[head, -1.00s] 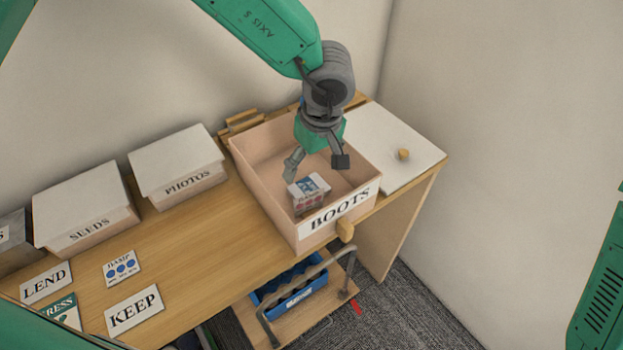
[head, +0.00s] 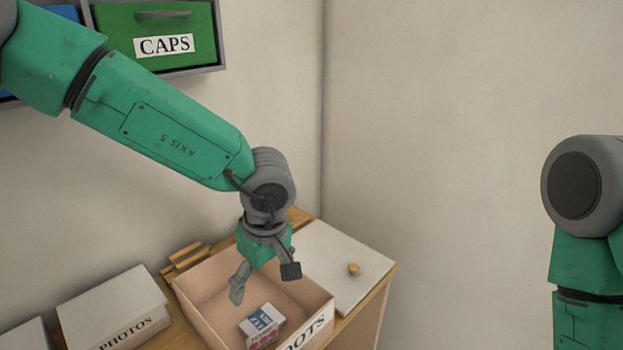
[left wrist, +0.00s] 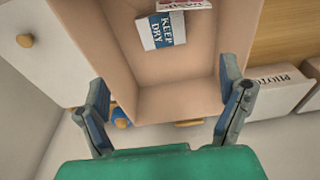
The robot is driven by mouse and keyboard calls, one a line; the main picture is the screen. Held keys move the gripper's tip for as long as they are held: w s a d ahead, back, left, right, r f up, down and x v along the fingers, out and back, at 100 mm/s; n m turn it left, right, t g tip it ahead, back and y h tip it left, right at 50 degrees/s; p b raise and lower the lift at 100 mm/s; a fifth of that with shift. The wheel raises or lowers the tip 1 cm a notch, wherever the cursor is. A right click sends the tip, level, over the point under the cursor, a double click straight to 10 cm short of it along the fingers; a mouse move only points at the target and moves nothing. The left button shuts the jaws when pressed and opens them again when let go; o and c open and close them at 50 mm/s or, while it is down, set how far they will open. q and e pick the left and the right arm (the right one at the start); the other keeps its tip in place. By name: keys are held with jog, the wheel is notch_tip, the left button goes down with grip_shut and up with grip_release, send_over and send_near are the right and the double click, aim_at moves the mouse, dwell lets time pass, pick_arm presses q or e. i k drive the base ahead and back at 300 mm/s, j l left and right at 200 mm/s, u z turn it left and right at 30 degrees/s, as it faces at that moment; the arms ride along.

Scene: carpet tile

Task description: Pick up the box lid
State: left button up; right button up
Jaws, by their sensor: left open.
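The box lid (head: 325,262) is a flat white panel with a small wooden knob (head: 353,269). It lies on the table just right of the open pink box labelled BOOTS (head: 205,312). In the left wrist view the lid (left wrist: 65,65) is at the left, its knob (left wrist: 25,40) near the edge. My left gripper (head: 264,281) is open and empty, pointing down over the BOOTS box, left of the lid. Its two fingers are spread apart in the left wrist view (left wrist: 165,88). My right arm shows at the right edge; its gripper is out of view.
A small printed carton (head: 262,326), marked KEEP DRY in the left wrist view (left wrist: 155,35), lies inside the BOOTS box. A lidded PHOTOS box (head: 115,305) stands to the left. A green CAPS bin (head: 190,20) is on the wall. A wall rises behind the lid.

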aim_at(348, 269)
jog(key=k+l, duration=0.2)
jog(key=k, duration=0.3)
jog(key=k+l, duration=0.15)
jog(key=k, duration=0.3)
